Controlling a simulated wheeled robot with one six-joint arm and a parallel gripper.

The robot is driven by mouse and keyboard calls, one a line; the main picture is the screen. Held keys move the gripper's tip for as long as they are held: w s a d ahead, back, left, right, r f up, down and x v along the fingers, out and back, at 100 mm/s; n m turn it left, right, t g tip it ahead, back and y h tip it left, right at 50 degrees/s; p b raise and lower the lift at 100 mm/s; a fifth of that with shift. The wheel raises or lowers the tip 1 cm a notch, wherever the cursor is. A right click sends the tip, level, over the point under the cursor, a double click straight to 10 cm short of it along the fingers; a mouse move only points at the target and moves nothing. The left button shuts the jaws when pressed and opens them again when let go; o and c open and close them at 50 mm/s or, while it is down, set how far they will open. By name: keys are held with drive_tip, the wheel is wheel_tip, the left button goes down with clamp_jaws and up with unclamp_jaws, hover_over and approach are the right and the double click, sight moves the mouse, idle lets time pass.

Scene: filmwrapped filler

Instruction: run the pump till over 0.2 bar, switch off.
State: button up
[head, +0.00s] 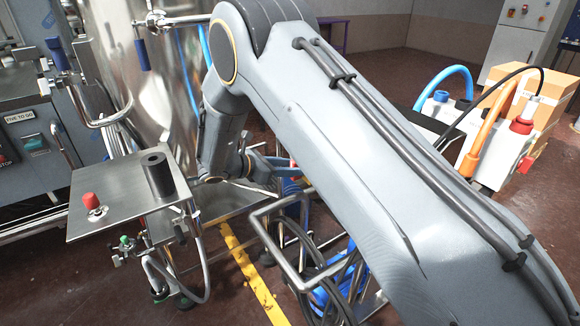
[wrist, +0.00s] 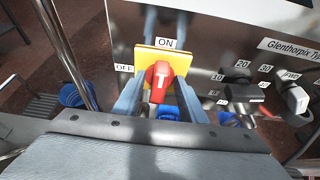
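The red switch knob (wrist: 161,74), with a white mark on it, sits on a yellow plate (wrist: 147,55) in the wrist view. ON is above it and OFF to its left. The knob's handle stands roughly in line with ON. My gripper (wrist: 160,88) has its two blue-grey fingers apart, one on each side of the knob; firm contact does not show. In the head view my gripper (head: 275,165) reaches past my arm towards the pump unit, mostly hidden. No pressure reading is legible in either view.
Right of the switch in the wrist view are a black numbered dial (wrist: 240,92) and a pale knob (wrist: 296,98). In the head view, a steel shelf (head: 125,205) with a red button and black cylinder stands left. Metal tubing and hoses (head: 300,245) crowd below my arm.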

clamp_jaws()
idle(0.3)
drive_tip(key=shift+w+a+f+n+g+h+b, duration=0.25)
drive_tip(key=shift+n+g+h+b, duration=0.6)
drive_tip(key=shift+n+b, duration=1.25)
drive_tip(key=shift+w+a+f+n+g+h+b, duration=0.1)
drive_tip(key=shift+w+f+n+g+h+b, duration=0.25)
drive_tip(key=shift+n+h+b, duration=1.6)
drive_tip(key=shift+w+a+f+n+g+h+b, duration=0.2)
drive_tip(key=shift+f+n+g+h+b, duration=0.35)
drive_tip(key=shift+n+b, duration=1.6)
drive_tip(key=shift+r+n+p, duration=0.2)
drive_tip(key=shift+n+p, duration=0.2)
drive_tip(key=shift+n, duration=0.2)
